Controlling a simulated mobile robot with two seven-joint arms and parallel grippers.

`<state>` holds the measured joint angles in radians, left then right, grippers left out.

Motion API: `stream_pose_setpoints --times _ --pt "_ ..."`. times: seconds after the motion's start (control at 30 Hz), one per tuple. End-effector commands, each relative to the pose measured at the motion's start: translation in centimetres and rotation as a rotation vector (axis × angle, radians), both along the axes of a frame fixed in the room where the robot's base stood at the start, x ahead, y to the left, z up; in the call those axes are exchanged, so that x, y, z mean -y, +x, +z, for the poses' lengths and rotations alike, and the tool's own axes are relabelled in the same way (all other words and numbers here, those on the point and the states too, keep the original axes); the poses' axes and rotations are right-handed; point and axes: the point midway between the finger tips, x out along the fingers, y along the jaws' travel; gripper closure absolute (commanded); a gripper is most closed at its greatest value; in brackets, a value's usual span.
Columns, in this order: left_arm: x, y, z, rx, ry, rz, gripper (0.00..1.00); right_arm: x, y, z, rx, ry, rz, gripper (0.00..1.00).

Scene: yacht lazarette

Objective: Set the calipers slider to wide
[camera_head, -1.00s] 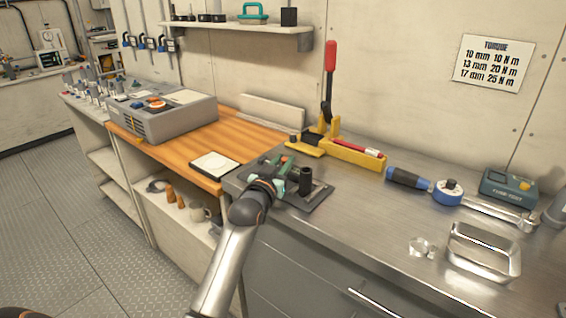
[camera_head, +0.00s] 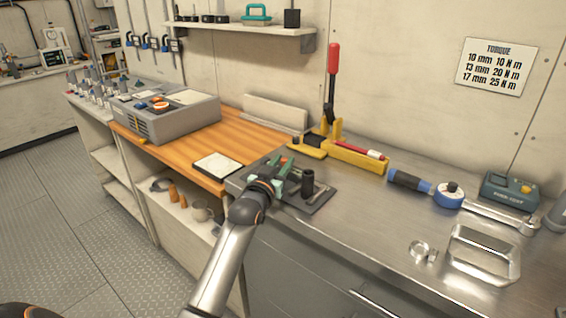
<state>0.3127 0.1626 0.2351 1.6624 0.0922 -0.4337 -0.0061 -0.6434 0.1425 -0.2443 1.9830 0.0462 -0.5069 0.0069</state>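A dark mat or plate (camera_head: 318,203) lies near the front left corner of the steel bench. A black upright cylinder (camera_head: 307,184) stands on it, and a green-and-dark tool (camera_head: 286,168) lies at its back left. I cannot clearly make out the calipers or their slider; the green tool may be part of them. My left gripper (camera_head: 275,184) is low over the left part of the mat, at the green tool. My wrist hides part of that spot, and I cannot tell whether the fingers are open or shut. My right gripper is not in view.
Behind the mat stands a yellow press (camera_head: 345,155) with a red-handled lever. To the right lie a blue torque wrench (camera_head: 447,194), a clear ring-like piece (camera_head: 420,250) and a metal tray (camera_head: 455,262). A white-topped pad (camera_head: 217,165) lies left on the wooden top.

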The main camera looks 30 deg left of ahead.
Motion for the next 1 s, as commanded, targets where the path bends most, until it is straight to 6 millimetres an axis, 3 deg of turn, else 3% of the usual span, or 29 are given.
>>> stream_pose_setpoints --times 0.03,0.2,0.57,0.77,1.0 --pt "0.0 0.0 0.0 0.0 0.0 0.0 0.63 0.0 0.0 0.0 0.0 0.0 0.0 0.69" --pt "0.0 0.0 0.0 0.0 0.0 0.0 0.44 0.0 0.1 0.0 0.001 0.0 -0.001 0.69" --pt "0.1 -0.5 0.0 -0.001 -0.001 0.0 0.44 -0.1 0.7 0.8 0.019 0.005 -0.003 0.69" --pt "0.7 -3.0 0.0 0.0 -0.002 0.0 0.44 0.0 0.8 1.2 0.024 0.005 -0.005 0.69" --pt "1.9 -7.8 0.0 -0.001 -0.001 0.0 0.44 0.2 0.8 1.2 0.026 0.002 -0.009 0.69"
